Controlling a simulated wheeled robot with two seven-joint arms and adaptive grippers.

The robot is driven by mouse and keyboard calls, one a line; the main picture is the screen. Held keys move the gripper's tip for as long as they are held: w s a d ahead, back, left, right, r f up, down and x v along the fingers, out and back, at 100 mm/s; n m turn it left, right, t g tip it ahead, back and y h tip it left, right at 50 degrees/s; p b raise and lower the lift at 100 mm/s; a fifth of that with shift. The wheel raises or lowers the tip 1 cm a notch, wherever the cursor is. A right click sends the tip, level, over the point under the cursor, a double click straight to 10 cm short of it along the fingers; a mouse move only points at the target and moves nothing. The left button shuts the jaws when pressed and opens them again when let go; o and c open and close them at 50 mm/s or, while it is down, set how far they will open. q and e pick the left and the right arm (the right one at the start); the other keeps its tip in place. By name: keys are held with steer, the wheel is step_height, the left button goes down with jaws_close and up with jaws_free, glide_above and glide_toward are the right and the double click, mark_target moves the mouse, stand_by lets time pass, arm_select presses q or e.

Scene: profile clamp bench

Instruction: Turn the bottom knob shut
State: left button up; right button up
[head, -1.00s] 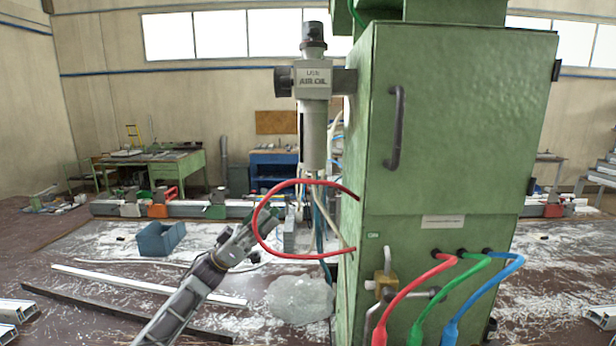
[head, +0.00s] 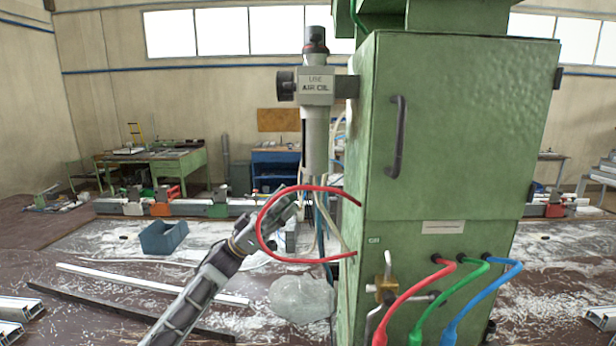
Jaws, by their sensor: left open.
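A green cabinet (head: 455,150) stands at the right. On its left side hangs a grey air-oil unit (head: 315,88) with a dark knob (head: 285,83) on its left and a dark knob (head: 315,38) on top. Low on the cabinet is a brass valve (head: 384,291) with an upright handle; I cannot tell which part is the bottom knob. My left gripper (head: 292,203) is open and empty. It appears below the air-oil unit and overlaps the red hose loop, apart from every knob; its fingertips are partly hidden. My right gripper is not in view.
A red hose (head: 262,232) loops out from the cabinet's left side. Red, green (head: 462,285) and blue hoses hang at its front. A blue bin (head: 163,237), white profiles (head: 150,284) and a clear lump (head: 302,298) lie on the bench.

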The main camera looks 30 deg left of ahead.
arm_select(q)
steer(key=p+x, duration=0.2)
steer(key=x, duration=0.6)
stand_by(0.4)
jaws_close()
